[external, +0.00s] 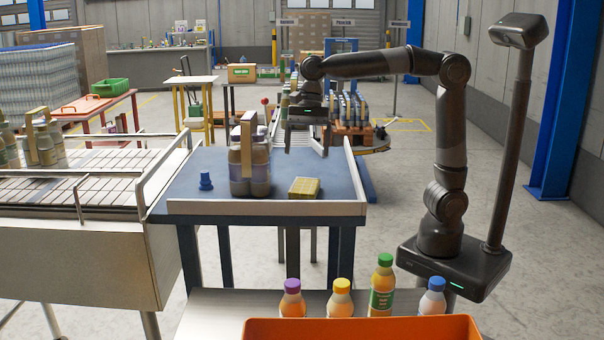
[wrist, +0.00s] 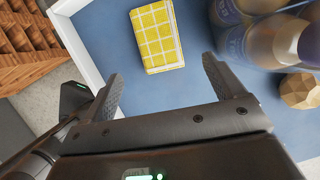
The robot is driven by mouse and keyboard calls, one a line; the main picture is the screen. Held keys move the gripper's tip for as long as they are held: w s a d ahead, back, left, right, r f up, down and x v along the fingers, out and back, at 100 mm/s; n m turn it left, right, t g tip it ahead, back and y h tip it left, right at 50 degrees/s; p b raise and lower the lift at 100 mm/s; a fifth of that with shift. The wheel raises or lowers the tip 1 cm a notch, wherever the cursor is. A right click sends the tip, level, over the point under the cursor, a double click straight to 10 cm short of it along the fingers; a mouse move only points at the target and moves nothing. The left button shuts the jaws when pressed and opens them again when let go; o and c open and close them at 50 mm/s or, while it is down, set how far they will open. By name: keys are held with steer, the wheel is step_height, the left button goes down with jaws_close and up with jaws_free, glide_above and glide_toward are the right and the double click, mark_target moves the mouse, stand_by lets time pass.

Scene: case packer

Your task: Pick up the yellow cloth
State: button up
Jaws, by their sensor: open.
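The yellow cloth (external: 304,187) lies folded flat on the blue table (external: 215,165), near its front edge. In the wrist view the cloth (wrist: 157,36) shows a white grid pattern and lies beyond my fingertips, roughly between their lines. My gripper (external: 306,148) is open and empty above the table, higher than the cloth and farther back. In the wrist view both fingers of my gripper (wrist: 160,82) stand apart with nothing between them.
A pack of bottles (external: 249,165) with a carrier stands just left of the cloth; bottles (wrist: 262,30) also show in the wrist view. A blue stopper-like piece (external: 206,180) stands farther left. A raised pale rim (external: 265,208) edges the table. Bare blue surface lies around the cloth.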

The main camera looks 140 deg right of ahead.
mark_target(304, 184)
steer(key=x, duration=1)
steer(key=shift+w+a, duration=0.1)
steer(key=shift+a, duration=0.05)
steer(key=shift+c, duration=0.4)
steer(key=c, duration=1)
steer(key=shift+r, duration=0.1)
